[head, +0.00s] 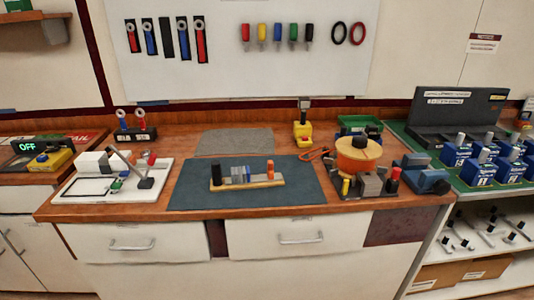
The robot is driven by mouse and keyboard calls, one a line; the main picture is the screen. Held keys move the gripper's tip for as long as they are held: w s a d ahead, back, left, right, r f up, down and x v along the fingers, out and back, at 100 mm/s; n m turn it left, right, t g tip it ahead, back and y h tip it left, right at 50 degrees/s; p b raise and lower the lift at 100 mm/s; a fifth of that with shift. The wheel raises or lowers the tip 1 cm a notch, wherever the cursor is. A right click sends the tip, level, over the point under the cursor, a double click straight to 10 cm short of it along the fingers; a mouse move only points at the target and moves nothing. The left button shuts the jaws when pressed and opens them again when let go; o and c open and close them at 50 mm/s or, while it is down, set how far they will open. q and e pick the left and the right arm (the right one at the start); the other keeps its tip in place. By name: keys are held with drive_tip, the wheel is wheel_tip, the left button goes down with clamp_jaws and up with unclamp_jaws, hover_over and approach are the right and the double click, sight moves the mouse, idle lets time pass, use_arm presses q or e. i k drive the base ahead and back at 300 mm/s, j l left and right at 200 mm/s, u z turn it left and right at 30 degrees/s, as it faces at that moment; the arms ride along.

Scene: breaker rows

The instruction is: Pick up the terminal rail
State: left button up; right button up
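The terminal rail (246,177) lies near the middle of the bench on a dark blue-grey mat (300,198). It has a light wooden-coloured base, a black block at its left end, grey and blue blocks in the middle and an orange piece towards the right. It lies roughly level across the picture, and nothing touches it from above. Neither of my grippers shows in the head view.
A white board with a fixture (75,190) stands left of the mat. An orange round device (358,158) and a blue clamp-like tool (425,178) stand right. A grey mat (234,142) lies behind. Blue boxes (481,172) fill the right bench. Drawers (270,238) face the front.

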sight(243, 180)
drive_tip(key=i+j, duration=0.1)
drive_tip(key=i, duration=0.8)
